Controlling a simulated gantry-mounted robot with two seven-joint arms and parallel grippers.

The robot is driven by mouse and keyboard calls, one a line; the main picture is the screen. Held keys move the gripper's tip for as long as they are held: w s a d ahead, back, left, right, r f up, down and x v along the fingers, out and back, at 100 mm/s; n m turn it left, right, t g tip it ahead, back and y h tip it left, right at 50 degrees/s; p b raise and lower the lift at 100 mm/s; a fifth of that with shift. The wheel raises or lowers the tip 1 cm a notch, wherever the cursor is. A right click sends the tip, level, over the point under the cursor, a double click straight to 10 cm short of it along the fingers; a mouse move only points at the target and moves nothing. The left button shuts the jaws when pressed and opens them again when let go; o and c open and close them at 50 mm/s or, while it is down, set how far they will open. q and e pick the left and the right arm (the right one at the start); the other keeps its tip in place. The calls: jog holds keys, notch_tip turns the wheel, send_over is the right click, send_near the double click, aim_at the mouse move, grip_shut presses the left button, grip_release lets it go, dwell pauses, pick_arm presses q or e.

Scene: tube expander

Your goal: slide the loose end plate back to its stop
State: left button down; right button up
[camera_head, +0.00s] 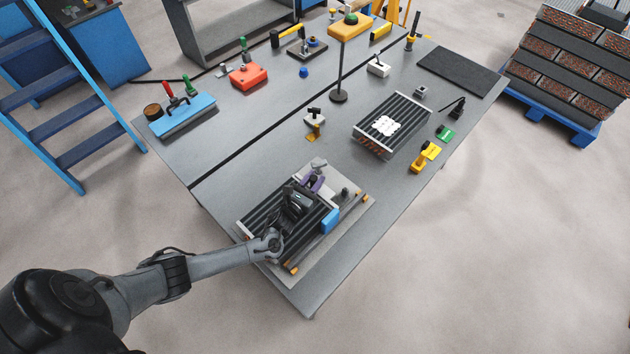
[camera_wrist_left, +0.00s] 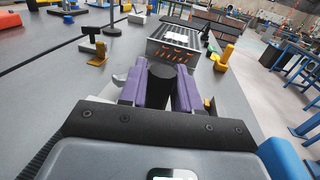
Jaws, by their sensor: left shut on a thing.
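A black-finned block (camera_head: 262,212) lies in a fixture on a pale base plate (camera_head: 356,200) at the table's near end. My left gripper (camera_head: 316,182) is over the far side of this block, its purple fingers pointing away from me. In the left wrist view, the purple fingers (camera_wrist_left: 160,88) are shut on a dark round knob (camera_wrist_left: 160,76). A small grey metal part (camera_head: 319,164) shows just beyond the fingertips. My gripper body hides what the knob is fixed to, so I cannot clearly make out the loose end plate or its stop. My right gripper is not in view.
A blue block (camera_head: 330,221) and a rail sit beside the finned block. A second finned block (camera_head: 392,125) with a white label stands farther back. A yellow tool (camera_head: 425,157) and a T-handled part (camera_head: 314,117) stand nearby. The table left of the fixture is clear.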

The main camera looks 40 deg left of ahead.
pick_arm(q)
jog(key=a, duration=0.5)
jog(key=shift+w, duration=0.15)
jog(key=c, duration=0.9)
grip_release()
jog(key=shift+c, duration=0.2)
jog(key=s, duration=0.3)
jog(key=s+d, duration=0.1)
jog(key=s, duration=0.6)
jog(key=shift+s+d, duration=0.25)
jog(key=shift+s, duration=0.1)
jog(key=shift+s, duration=0.15)
